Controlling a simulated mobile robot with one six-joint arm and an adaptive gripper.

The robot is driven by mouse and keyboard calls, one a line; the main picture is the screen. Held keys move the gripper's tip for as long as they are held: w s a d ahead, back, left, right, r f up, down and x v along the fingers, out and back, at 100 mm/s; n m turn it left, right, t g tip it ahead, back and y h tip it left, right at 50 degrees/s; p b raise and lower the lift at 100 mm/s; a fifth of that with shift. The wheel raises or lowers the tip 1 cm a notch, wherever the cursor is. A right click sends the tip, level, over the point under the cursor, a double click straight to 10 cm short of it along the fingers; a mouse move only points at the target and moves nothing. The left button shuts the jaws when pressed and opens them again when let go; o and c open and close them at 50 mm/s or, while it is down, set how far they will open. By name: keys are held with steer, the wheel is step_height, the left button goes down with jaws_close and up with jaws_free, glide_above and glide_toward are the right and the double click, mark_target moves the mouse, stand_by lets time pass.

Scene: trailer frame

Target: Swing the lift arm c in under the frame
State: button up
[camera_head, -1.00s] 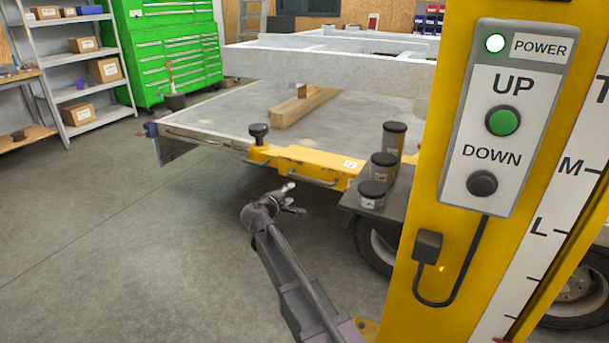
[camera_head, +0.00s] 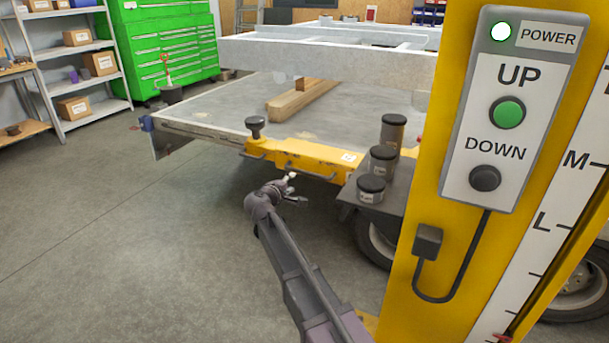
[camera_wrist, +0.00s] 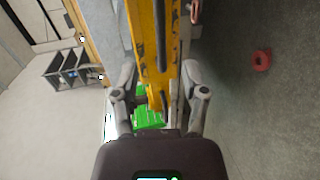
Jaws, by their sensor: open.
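The yellow lift arm (camera_head: 300,152) runs along the near edge of the grey platform in the head view, with a black knob at its left end and a bar handle on its near side. A small white label sits on it; I cannot read the letter. The pale trailer frame (camera_head: 325,62) lies above the platform. My gripper (camera_head: 292,188) is just in front of and below the lift arm's handle. In the wrist view my gripper (camera_wrist: 160,82) is open, and the lift arm (camera_wrist: 145,45) with its dark handle shows ahead between the fingers. I see no contact.
A yellow post (camera_head: 405,270) with an UP/DOWN box stands close on the right. Black-lidded canisters (camera_head: 371,189) stand on a dark shelf beside the lift arm, above a wheel. A wooden beam (camera_head: 300,99) lies on the platform. Floor to the left is clear.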

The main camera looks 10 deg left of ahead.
mark_target(305, 173)
steer(key=b+x, duration=0.2)
steer(key=x, duration=0.9)
steer(key=shift+w+d, duration=0.1)
steer(key=shift+w, duration=0.15)
jaws_close()
